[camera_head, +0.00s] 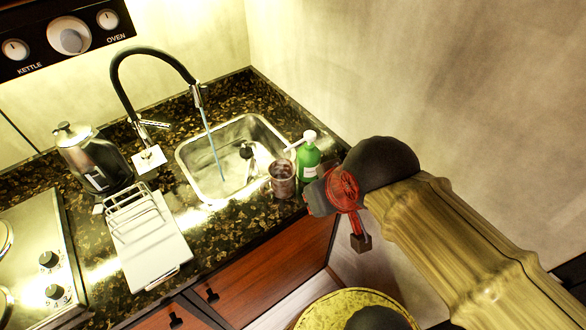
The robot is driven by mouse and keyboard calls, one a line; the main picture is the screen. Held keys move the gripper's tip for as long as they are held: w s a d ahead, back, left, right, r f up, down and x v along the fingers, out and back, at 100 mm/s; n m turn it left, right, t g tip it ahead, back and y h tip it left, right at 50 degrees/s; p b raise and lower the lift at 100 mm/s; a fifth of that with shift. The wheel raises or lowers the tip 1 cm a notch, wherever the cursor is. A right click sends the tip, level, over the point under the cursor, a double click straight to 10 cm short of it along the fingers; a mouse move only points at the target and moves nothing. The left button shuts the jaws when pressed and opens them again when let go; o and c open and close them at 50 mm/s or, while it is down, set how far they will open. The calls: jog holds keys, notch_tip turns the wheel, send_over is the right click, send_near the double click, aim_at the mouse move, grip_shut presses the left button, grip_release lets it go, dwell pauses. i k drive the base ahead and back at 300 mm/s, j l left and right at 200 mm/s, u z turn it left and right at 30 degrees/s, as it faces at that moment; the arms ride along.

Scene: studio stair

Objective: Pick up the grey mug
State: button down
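The grey mug (282,180) stands upright on the dark speckled counter at the sink's right front corner, near the counter's front edge. It looks shiny and brownish grey in this light. My gripper (346,200), with red and dark parts, is to the right of the mug and apart from it, by the counter's right end. One dark fingertip shows, pointing down; the other finger is hidden or cannot be made out, so its opening is unclear. Nothing is seen held.
A green bottle (308,160) with a white pump stands between the mug and my arm. Behind are the sink (190,160) and a running black faucet (150,50). A kettle (95,158), white rack (150,240) and stove (40,250) are left. A yellow round object (315,312) is below.

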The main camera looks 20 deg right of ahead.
aim_at(282, 172)
jog(key=j+z, duration=0.15)
jog(key=j, duration=0.4)
jog(key=j+z, duration=0.15)
jog(key=j, duration=0.4)
jog(key=k+j+z, duration=0.15)
jog(key=j, duration=0.4)
jog(key=k+j+z, duration=0.15)
jog(key=j, duration=0.4)
jog(key=i, duration=0.05)
